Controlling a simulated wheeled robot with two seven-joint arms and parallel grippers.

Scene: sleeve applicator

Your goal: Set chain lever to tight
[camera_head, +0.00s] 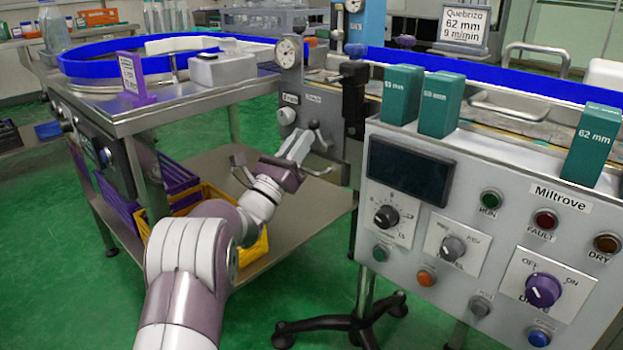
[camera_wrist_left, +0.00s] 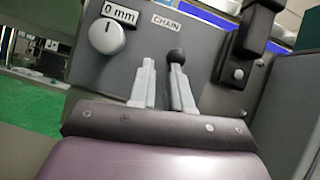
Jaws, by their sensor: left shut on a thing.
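The chain lever is a dark stick with a black ball knob (camera_wrist_left: 177,56), below the CHAIN label (camera_wrist_left: 167,22) on a grey panel in the left wrist view. In the head view the lever's ball (camera_head: 314,125) shows small beside my fingertips. My left gripper (camera_head: 301,146) reaches the panel from below and is shut on the lever. In the left wrist view its pale fingers (camera_wrist_left: 164,88) stand at the lever, with the ball above the right finger. The lower part of the lever is hidden by the fingers. My right gripper is in neither view.
A round knob (camera_wrist_left: 107,37) marked 0 mm sits left of the lever. A black clamp block (camera_wrist_left: 243,55) stands to its right. The Miltrove control box (camera_head: 470,215) is close on the right. A steel table (camera_head: 190,100) with a blue belt stands left.

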